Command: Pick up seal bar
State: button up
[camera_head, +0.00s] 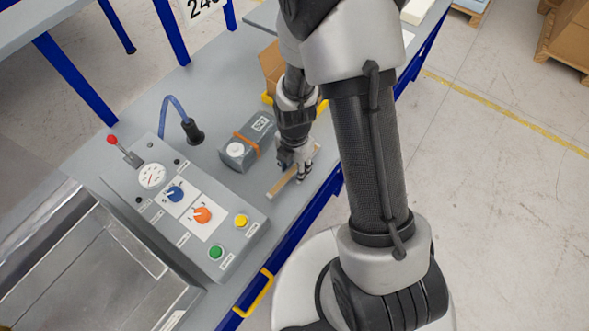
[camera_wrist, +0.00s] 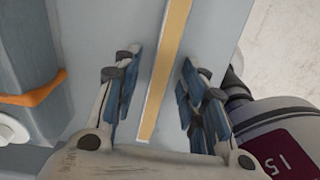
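The seal bar (camera_head: 284,183) is a thin tan strip with pale edges, lying on the grey bench top beside the control panel. In the wrist view the seal bar (camera_wrist: 168,65) runs lengthwise between my gripper's two fingers. My gripper (camera_head: 296,167) is low over the bench at the bar. In the wrist view my gripper (camera_wrist: 158,98) is open, with a visible gap between each blue finger pad and the bar. My gripper covers part of the bar in the head view, and the bar's far end is cut off in the wrist view.
The control panel (camera_head: 190,205) with knobs and buttons stands left of the bar. A grey box with an orange band (camera_head: 247,143) sits close by, also at the left in the wrist view (camera_wrist: 30,75). A cardboard box (camera_head: 271,65) is behind. The bench's blue front edge (camera_head: 318,208) is near.

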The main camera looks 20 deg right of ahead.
grip_shut()
jog(key=shift+r, duration=0.15)
dwell(0.4)
